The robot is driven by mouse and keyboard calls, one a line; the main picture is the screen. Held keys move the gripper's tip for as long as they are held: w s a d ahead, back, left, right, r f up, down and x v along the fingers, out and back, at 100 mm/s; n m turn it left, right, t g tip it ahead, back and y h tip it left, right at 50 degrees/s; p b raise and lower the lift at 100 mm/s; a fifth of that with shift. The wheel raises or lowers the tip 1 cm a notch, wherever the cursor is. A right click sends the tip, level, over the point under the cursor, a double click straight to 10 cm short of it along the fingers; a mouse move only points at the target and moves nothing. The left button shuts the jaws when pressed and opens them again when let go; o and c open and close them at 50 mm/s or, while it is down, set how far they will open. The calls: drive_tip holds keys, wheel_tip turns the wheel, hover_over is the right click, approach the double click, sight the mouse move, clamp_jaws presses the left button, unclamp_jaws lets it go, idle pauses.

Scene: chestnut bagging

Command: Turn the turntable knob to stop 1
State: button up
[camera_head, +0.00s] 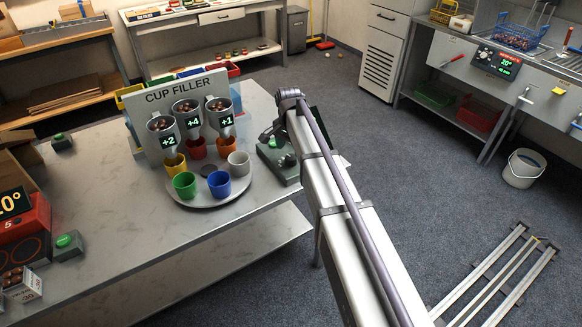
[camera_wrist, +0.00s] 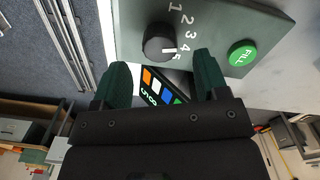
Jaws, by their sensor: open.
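The dark round knob (camera_wrist: 158,42) sits on a grey-green control box (camera_wrist: 130,18) in the wrist view. A scale from 1 to 5 curves along its right side. Its white mark points right, roughly towards 4. My gripper (camera_wrist: 160,70) is open, with one dark green finger on each side just short of the knob, apparently apart from it. In the head view the control box (camera_head: 283,172) stands at the table's right edge, partly hidden by my arm. The round turntable (camera_head: 205,197) carries several coloured cups under the cup filler (camera_head: 188,97).
A green FILL button (camera_wrist: 242,54) is right of the knob on the same box. A small panel with coloured squares (camera_wrist: 161,92) shows between my fingers. The table (camera_head: 120,232) has bare room left of the turntable. A white bucket (camera_head: 523,168) stands on the floor at right.

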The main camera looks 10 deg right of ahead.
sight(291, 157)
wheel_tip(291, 157, down, 5)
drive_tip(key=b, duration=0.2)
drive_tip(key=shift+r+b, duration=0.2)
drive_tip(key=shift+b, duration=0.2)
drive_tip(key=shift+r, duration=0.15)
drive_tip(key=shift+c, duration=0.2)
drive_tip(key=c, duration=0.9)
